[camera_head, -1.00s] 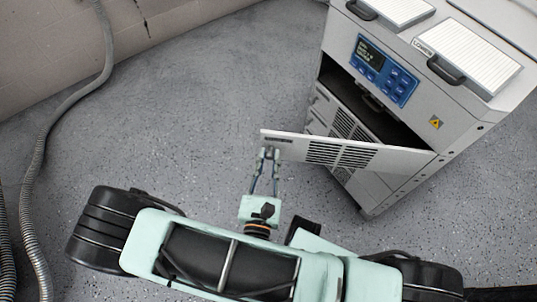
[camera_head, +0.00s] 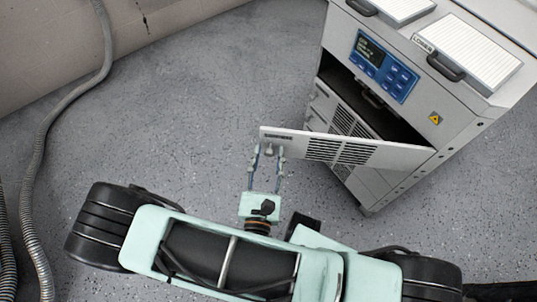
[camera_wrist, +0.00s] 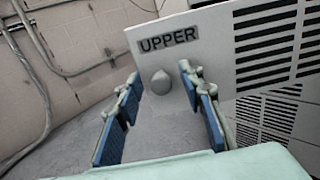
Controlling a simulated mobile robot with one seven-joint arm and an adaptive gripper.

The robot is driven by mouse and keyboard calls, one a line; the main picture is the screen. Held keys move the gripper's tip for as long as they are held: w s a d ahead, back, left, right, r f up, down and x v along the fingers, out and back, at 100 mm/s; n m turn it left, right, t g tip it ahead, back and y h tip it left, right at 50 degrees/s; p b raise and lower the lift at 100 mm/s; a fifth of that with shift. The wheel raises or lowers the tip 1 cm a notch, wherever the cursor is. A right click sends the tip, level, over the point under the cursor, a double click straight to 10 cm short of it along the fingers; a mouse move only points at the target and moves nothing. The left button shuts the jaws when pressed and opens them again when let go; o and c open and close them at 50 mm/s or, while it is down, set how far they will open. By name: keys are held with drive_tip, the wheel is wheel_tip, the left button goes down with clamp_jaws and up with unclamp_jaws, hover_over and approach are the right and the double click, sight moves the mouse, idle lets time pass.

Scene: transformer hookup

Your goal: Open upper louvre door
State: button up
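The upper louvre door (camera_head: 375,153) stands swung out from the grey cabinet, hinged at its right side in the head view. In the wrist view the door (camera_wrist: 217,50) bears the label "UPPER" with a round knob (camera_wrist: 161,83) below it. My gripper (camera_head: 268,152) is at the door's free left end. In the wrist view my gripper (camera_wrist: 158,80) is open, its blue-padded fingers apart on either side of the knob. The fingers do not appear to touch the knob.
Another louvred panel (camera_head: 345,120) shows behind the open door. A grey hose (camera_head: 45,140) lies at the left. The floor between is clear.

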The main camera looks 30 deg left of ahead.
wheel_tip(320, 180, up, 10)
idle(0.6)
drive_tip(key=shift+f, duration=0.1)
